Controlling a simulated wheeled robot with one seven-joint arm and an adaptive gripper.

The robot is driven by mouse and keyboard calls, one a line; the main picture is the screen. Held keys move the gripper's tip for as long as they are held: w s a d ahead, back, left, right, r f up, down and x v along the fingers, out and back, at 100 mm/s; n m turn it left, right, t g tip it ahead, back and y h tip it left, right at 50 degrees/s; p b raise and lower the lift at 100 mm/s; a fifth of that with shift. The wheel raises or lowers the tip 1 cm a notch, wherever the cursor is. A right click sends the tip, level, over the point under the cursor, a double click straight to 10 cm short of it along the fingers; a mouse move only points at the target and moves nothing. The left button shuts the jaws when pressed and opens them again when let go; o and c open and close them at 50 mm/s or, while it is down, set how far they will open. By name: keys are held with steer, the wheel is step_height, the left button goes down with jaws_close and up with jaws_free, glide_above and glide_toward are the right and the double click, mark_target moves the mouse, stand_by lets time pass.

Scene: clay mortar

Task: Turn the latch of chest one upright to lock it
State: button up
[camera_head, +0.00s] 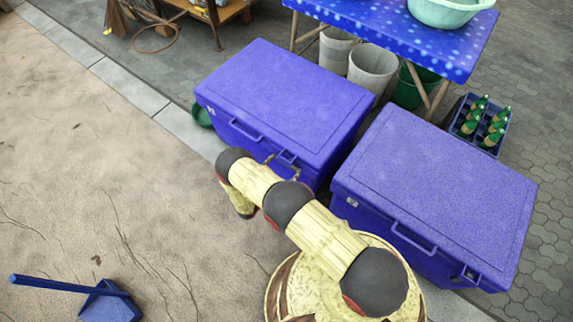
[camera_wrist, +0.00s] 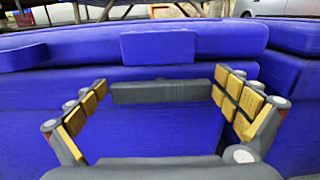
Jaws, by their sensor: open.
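A blue chest (camera_head: 285,95) with its lid shut stands left of a second, similar blue chest (camera_head: 440,185). I cannot read a number on either one. My gripper (camera_head: 284,167) is at the front of the left chest, right of its handle (camera_head: 245,130). In the wrist view, my gripper (camera_wrist: 160,96) is open, its fingers spread to both sides of a dark grey bar (camera_wrist: 160,91), seemingly the latch. The bar lies horizontal across the blue front, below a blue block (camera_wrist: 158,47) at the lid's edge. I cannot tell whether the fingers touch it.
A blue table (camera_head: 400,32) with a green basin (camera_head: 450,10) stands behind the chests, with buckets (camera_head: 372,67) beneath. A crate of green bottles (camera_head: 468,130) is at the right. A blue dustpan (camera_head: 110,303) lies on open sandy ground at the lower left.

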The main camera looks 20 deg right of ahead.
steer(key=shift+w+d, duration=0.1)
steer(key=shift+d, duration=0.05)
steer(key=shift+c, duration=0.8)
steer(key=c, duration=0.7)
steer(key=n, duration=0.5)
steer(key=shift+w+a+f+n, duration=0.1)
steer(key=shift+w+a+n, duration=0.1)
steer(key=shift+w+n, duration=0.1)
steer(key=n, duration=0.3)
steer(key=shift+f+n, duration=0.1)
steer(key=shift+n, duration=0.2)
steer(key=n, duration=0.4)
steer(key=shift+w+a+f, duration=0.15)
steer(key=shift+f, duration=0.05)
steer(key=shift+f+n, duration=0.15)
steer(key=shift+n, duration=1.05)
steer(key=shift+f+n, duration=0.1)
steer(key=shift+n, duration=1.1)
